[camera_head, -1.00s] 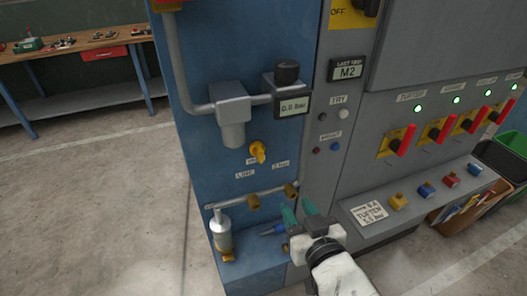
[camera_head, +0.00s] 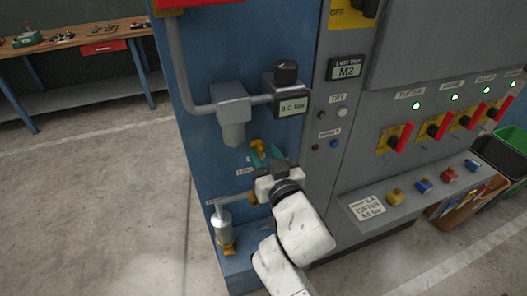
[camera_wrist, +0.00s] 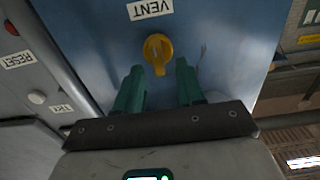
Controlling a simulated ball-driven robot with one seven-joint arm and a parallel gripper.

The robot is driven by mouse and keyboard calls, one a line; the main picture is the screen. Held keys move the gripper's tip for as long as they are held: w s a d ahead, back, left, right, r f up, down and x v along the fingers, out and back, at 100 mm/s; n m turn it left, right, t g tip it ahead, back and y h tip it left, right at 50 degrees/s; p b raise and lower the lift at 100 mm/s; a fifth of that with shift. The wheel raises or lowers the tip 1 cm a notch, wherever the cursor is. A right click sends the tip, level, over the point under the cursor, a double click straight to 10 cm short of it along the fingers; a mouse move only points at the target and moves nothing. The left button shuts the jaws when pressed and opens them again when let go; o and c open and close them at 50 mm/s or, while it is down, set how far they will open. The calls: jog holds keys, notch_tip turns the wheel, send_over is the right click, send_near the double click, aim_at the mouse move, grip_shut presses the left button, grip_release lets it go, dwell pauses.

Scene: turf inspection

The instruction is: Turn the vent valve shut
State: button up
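The vent valve is a yellow knob (camera_head: 257,146) on the blue panel, below the grey regulator body. In the wrist view the yellow knob (camera_wrist: 157,52) sits under a white VENT label (camera_wrist: 150,9). My gripper (camera_head: 264,155) is just below the knob, its green fingers pointing up towards it. In the wrist view my gripper (camera_wrist: 159,82) is open, with one finger to each side below the knob and a gap between them. The fingers appear apart from the knob. My gripper hides part of the labels under the knob in the head view.
A pressure display (camera_head: 291,108) with a black knob (camera_head: 286,71) is above right. Open floor (camera_head: 90,210) lies left.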

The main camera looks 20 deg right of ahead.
jog(key=shift+w, duration=0.35)
jog(key=shift+c, duration=0.4)
grip_shut()
